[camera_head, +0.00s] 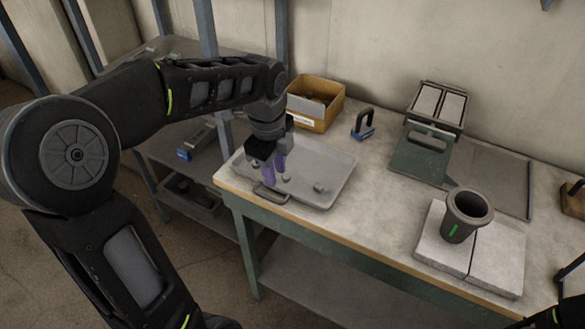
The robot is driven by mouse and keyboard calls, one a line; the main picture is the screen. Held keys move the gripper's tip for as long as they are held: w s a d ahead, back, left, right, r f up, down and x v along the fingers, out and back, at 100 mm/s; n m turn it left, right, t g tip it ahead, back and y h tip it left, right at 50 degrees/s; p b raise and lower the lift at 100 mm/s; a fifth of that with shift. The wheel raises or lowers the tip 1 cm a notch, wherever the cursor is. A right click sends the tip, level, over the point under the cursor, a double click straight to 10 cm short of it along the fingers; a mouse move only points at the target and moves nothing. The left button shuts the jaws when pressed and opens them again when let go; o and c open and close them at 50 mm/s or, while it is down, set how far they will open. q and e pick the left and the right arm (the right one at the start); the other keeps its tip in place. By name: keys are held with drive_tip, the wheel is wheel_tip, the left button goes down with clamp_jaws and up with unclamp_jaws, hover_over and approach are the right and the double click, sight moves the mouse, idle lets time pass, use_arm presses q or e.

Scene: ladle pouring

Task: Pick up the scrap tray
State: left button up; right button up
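The scrap tray (335,178) is a shallow grey metal tray at the left end of the workbench, with a few small grey lumps in it. A dark loop handle (271,194) stands out at its near edge. My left gripper (270,177) points down over the near-left part of the tray, just above the handle. Its two purple fingers look apart, with nothing seen between them. I cannot tell whether a fingertip touches the handle. Only a dark part of my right arm shows at the bottom right corner; its gripper is not visible.
A yellow bin (315,104) stands behind the tray, with a blue-based handled block (363,124) to its right. A green machine (420,152) is farther right. A dark crucible (466,214) stands on pale slabs (505,262). The bench middle is clear.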

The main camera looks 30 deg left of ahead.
use_arm(q)
drive_tip(key=shift+f, duration=0.2)
drive_tip(key=f, duration=0.5)
drive_tip(key=shift+w+p, duration=0.3)
drive_tip(key=shift+w, duration=0.05)
idle(0.4)
clamp_jaws()
idle(1.1)
